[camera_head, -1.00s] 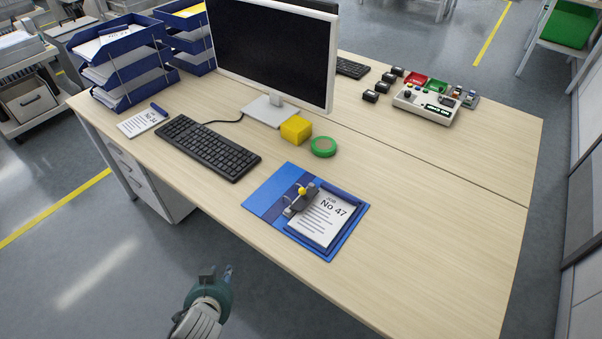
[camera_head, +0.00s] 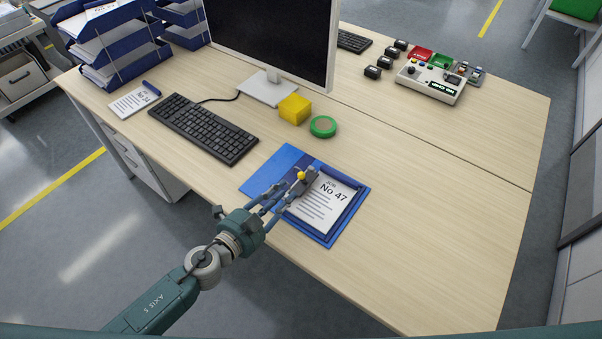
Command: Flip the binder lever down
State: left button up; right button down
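A blue binder (camera_head: 262,181) lies open on the desk near its front edge, with a white sheet (camera_head: 322,203) marked "No 47" in it. The binder's grey lever mechanism has a yellow knob (camera_head: 300,175) on its lever, at the inner side of the sheet. My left gripper (camera_head: 279,198) reaches over the desk's front edge to the binder. Its fingers are spread apart, just in front of the lever mechanism, and nothing shows between them. I cannot tell if a finger touches the mechanism, as the fingers cover part of it. My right gripper is not in view.
A keyboard (camera_head: 203,128) lies left of the binder. A monitor (camera_head: 270,45), a yellow block (camera_head: 295,109) and a green tape roll (camera_head: 322,126) stand behind it. A control box (camera_head: 430,82) is at the back right. The desk right of the binder is clear.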

aim_at(299, 178)
pick_arm(q)
jog(key=x, duration=0.9)
jog(key=shift+w+d+b, duration=0.15)
jog(key=shift+d+b, duration=0.05)
jog(key=shift+b, duration=0.2)
